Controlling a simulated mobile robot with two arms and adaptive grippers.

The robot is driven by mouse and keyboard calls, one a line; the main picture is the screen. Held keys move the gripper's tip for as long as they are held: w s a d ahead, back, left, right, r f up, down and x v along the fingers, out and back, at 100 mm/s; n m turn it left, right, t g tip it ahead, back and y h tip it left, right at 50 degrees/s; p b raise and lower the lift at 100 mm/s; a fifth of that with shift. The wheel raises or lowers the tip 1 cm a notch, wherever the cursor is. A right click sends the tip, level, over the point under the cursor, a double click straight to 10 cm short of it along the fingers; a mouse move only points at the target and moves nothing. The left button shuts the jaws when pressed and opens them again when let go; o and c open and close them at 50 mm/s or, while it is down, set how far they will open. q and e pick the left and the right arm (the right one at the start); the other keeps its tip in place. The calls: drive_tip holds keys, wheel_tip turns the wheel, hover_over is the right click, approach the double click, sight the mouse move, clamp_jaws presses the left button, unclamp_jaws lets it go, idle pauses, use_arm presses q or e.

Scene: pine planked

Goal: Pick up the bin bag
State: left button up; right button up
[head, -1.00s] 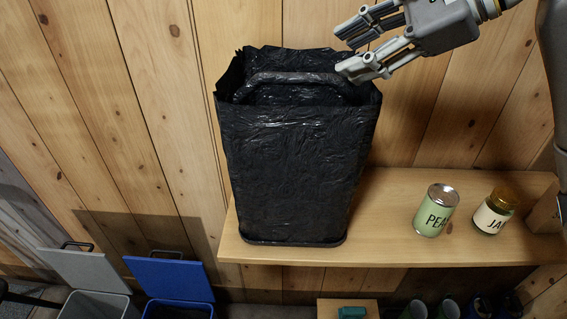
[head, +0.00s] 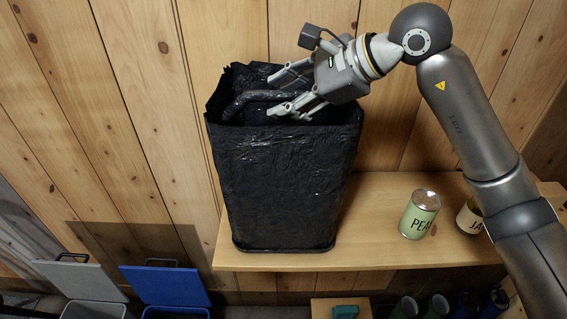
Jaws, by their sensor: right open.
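The black bin bag (head: 280,175) stands upright on the wooden shelf, with an open top and a raised black loop or handle (head: 255,97) across its mouth. My right gripper (head: 277,92) is open over the right part of the bag's mouth. Its fingers point left toward the loop, with one finger on the far side and one on the near side. I cannot tell whether the fingers touch the loop. My left gripper is not in view.
A green can labelled PEA (head: 420,215) and a jar (head: 469,219), partly hidden by my right arm, stand on the shelf (head: 375,250). Below left are a grey-lidded bin (head: 82,280) and a blue-lidded bin (head: 166,286). A plank wall stands close behind the bag.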

drive_tip(key=shift+c, duration=0.4)
clamp_jaws()
drive_tip(key=shift+r, duration=0.2)
